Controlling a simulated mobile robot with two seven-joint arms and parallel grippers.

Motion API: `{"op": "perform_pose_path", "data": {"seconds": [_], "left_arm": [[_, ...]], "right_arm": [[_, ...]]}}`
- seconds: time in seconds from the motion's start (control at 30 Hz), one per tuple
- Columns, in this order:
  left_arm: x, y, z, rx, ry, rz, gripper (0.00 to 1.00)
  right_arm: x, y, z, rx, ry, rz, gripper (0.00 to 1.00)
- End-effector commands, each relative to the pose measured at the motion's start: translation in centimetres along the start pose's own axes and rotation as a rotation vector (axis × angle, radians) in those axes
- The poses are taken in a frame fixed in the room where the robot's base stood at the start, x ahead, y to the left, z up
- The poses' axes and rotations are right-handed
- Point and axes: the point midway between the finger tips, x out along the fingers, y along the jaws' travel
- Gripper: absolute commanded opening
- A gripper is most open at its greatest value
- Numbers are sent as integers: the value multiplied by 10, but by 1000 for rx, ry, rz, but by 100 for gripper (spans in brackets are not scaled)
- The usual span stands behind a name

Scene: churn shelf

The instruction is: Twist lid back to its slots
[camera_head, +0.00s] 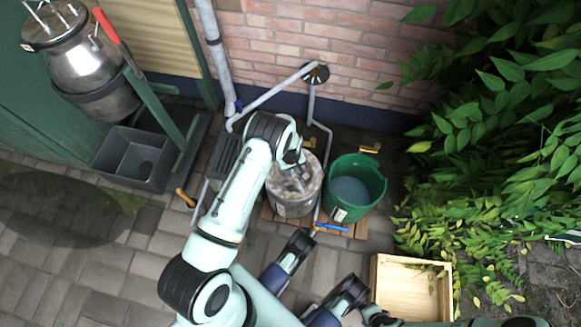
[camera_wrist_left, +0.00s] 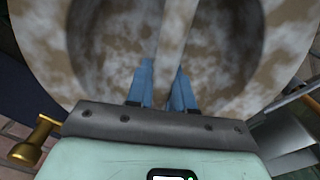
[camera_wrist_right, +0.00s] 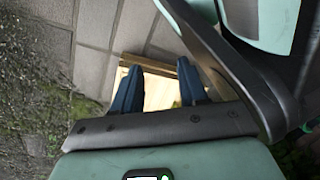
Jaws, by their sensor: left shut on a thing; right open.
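A mottled grey-brown round lid (camera_head: 309,178) shows on top of a metal pail (camera_head: 292,208) in front of the brick wall. My left gripper (camera_head: 296,163) reaches over it from above and hides part of it. In the left wrist view the lid (camera_wrist_left: 110,45) fills the upper part, with a pale bar (camera_wrist_left: 173,30) across its middle. My left gripper (camera_wrist_left: 164,72) is shut on that bar. The slots cannot be made out, and I cannot tell how the lid's edge meets the pail. My right gripper (camera_wrist_right: 158,70) is open and empty, above a wooden crate (camera_wrist_right: 158,92).
A green bucket (camera_head: 374,205) stands right beside the pail on a wooden slat base (camera_head: 345,231). The crate (camera_head: 447,285) lies at lower right, near leafy branches (camera_head: 540,130). A metal churn (camera_head: 85,60) and grey sink (camera_head: 130,157) are at left. Pipes run close behind the pail.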

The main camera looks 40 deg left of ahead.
Motion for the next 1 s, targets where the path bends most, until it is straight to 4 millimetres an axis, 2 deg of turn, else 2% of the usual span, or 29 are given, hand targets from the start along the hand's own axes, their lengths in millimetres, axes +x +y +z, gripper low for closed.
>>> {"op": "perform_pose_path", "data": {"seconds": [0.4, 0.43, 0.5, 0.83, 1.0], "left_arm": [[-1, 2, 0, 68, 0, 2, 0], [-1, 2, 0, 67, 0, 2, 28], [-1, 2, 0, 67, 0, 2, 51], [0, 2, 0, 66, -1, 0, 51], [0, 2, 1, 66, -1, 0, 51]], "right_arm": [[2, 0, 0, 0, 0, 0, 43], [2, 0, 0, 0, 0, 0, 43], [2, 0, 0, 0, 0, 0, 43], [2, 1, 1, 1, -4, 2, 43], [4, 12, 16, 16, -54, 23, 43]]}}
